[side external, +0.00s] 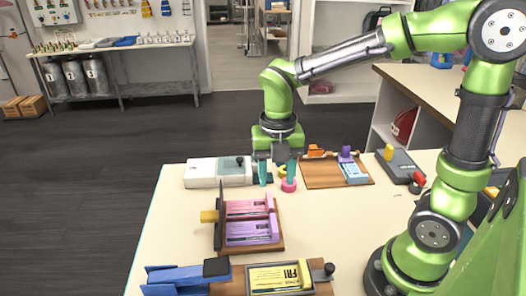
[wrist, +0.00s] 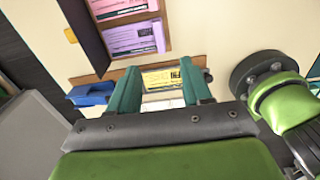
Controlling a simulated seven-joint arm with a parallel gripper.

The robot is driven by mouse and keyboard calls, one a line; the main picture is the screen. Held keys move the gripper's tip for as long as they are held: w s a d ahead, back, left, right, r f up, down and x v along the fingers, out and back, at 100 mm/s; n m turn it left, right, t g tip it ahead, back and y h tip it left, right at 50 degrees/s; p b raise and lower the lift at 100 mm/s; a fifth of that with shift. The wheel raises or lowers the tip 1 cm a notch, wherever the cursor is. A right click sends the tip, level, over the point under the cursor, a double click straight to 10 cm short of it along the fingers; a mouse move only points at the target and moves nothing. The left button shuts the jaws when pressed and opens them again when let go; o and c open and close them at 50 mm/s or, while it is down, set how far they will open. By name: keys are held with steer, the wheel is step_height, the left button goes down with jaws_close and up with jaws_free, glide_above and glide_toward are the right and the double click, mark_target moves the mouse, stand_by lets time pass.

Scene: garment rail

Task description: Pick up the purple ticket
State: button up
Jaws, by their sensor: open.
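The purple ticket (side external: 252,232) lies in the front slot of a brown wooden tray (side external: 219,247), in front of a pink ticket (side external: 247,208). In the wrist view the purple ticket (wrist: 133,38) shows at the top, left of centre, below the pink ticket (wrist: 118,8). My gripper (side external: 277,182) is open, with its teal fingers pointing down. It is behind and slightly right of the tray in the side view, apart from the purple ticket. Nothing shows between the fingers (wrist: 158,76) that I can tell is held.
A dark upright plate (side external: 220,212) with a yellow knob stands at the tray's left edge. A yellow FRI ticket (side external: 280,278) and a blue tool (side external: 180,278) lie in front. A pink round piece (side external: 288,185) is by my fingers. The left table area is clear.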

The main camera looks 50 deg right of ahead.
mark_target(274, 220)
step_height(274, 220, down, 13)
steer(key=shift+w+f, duration=0.1)
steer(key=shift+f, duration=0.1)
stand_by(0.3)
jaws_close()
